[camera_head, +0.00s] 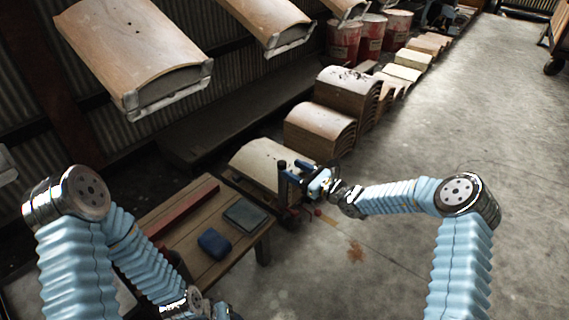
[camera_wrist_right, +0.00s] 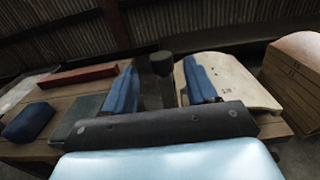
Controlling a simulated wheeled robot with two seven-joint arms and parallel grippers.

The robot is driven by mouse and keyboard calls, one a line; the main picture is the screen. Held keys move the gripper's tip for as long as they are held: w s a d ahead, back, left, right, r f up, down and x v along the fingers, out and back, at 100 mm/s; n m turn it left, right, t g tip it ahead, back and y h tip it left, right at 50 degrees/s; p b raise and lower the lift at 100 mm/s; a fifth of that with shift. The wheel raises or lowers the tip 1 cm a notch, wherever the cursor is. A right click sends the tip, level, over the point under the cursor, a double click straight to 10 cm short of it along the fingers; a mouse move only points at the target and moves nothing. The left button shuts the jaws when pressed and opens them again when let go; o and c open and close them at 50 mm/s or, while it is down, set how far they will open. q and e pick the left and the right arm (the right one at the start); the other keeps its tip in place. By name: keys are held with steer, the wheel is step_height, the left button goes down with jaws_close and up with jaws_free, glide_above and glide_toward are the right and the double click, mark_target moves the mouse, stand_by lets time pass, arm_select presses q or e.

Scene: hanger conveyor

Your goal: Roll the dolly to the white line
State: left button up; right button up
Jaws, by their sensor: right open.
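The dolly appears to be the low base (camera_head: 289,217) under a pale curved wooden panel (camera_head: 262,163), just beyond the workbench; most of it is hidden by the panel and my right gripper. A dark upright post with a rounded top (camera_head: 282,166) stands at its near side. My right gripper (camera_head: 292,180) is open at the post. In the right wrist view the post (camera_wrist_right: 162,80) stands between the two blue fingers, with gaps on both sides. I cannot make out a white line.
A wooden workbench (camera_head: 180,219) holds a red bar (camera_head: 183,211), a blue block (camera_head: 213,243) and a dark flat pad (camera_head: 246,215). Stacked curved panels (camera_head: 318,131) and red drums (camera_head: 343,42) stand behind. Panels hang overhead (camera_head: 135,45).

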steer(key=v, duration=0.8)
steer(key=shift+p, duration=0.4)
steer(key=s+a+f+n+g+h+p, duration=0.1)
steer(key=s+a+f+n+g+p, duration=0.2)
steer(key=s, duration=0.4)
steer(key=s+a+f+n+g+h+p, duration=0.1)
steer(key=s+a+f+n+g, duration=0.2)
steer(key=s+n+g, duration=0.3)
steer(key=s+a+f+n+g+h+p, duration=0.1)
steer(key=s+a+f+n+g+p, duration=0.15)
steer(key=s, duration=0.55)
steer(key=s+d+n+h+p, duration=0.4)
steer(key=s+n+h, duration=0.2)
steer(key=s+n, duration=0.5)
steer(key=shift+s+d+n+p, duration=0.2)
steer(key=shift+n+p, duration=0.1)
steer(key=shift+n, duration=0.95)
